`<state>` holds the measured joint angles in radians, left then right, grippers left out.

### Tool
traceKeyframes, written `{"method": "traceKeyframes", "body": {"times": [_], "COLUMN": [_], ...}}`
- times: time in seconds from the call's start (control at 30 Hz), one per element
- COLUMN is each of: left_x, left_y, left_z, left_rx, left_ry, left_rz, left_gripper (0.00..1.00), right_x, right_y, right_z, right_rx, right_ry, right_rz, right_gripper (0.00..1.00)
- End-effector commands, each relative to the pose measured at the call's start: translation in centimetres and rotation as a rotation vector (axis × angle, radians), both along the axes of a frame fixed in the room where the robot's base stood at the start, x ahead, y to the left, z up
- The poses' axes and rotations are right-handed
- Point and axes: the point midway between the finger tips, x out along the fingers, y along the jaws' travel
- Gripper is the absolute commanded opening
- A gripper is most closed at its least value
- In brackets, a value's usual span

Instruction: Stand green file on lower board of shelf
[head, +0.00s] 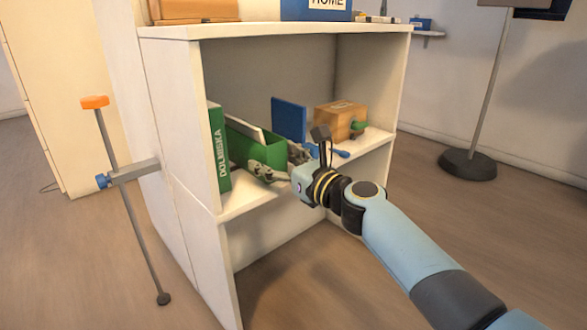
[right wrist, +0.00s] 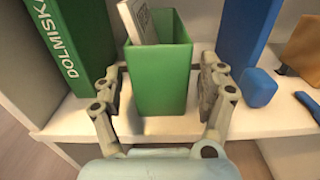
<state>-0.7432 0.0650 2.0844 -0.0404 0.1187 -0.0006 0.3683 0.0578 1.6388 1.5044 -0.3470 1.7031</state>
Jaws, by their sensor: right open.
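The green file (head: 252,142) is an open-topped box with a white booklet (right wrist: 138,20) sticking out. It is on the shelf's lower board (head: 247,200), beside the tall green DOLMISKA binder (head: 218,148). In the right wrist view the file (right wrist: 160,82) is upright between my right gripper's fingers, with a narrow gap seen on each side. My right gripper (head: 281,164) is open and hides part of the file in the head view. Whether the file's base rests fully on the board is hard to tell. My left gripper is not in view.
A blue upright book (head: 289,119), a blue object (right wrist: 258,88) and a wooden box (head: 340,119) stand to the right on the same board. The upper board (head: 260,30) is overhead. A clamp with an orange end (head: 94,102) sticks out from the shelf's left side.

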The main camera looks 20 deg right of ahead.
Motion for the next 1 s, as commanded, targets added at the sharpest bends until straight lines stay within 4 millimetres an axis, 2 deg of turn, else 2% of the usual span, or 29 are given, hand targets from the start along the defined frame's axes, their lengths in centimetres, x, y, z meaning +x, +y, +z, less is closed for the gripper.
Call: {"method": "traceKeyframes", "body": {"times": [0.1,0.3,0.5,0.63,0.87,0.93,1.0], "left_x": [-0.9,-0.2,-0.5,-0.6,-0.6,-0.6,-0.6], "left_y": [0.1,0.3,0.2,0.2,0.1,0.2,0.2], "left_z": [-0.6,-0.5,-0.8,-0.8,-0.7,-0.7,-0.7], "left_rx": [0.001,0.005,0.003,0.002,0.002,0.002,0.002], "left_ry": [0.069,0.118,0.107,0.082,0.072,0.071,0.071], "left_rz": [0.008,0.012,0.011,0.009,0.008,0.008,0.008], "left_gripper": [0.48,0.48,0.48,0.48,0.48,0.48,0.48], "right_x": [-1.7,-6.3,-9.8,-11.0,-11.4,-11.9,-13.3], "right_y": [-0.6,-2.3,-3.5,-4.0,-4.1,-4.1,-4.1], "right_z": [0.1,0.0,-0.2,-0.1,0.0,-0.8,-2.4], "right_rx": [-0.003,-0.003,-0.002,-0.001,-0.007,-0.06,-0.203], "right_ry": [0.001,0.002,0.003,0.003,-0.001,0.003,0.005], "right_rz": [0.0,0.001,0.001,0.001,-0.001,-0.005,-0.012], "right_gripper": [0.75,0.75,0.75,0.75,0.75,0.75,0.75]}}
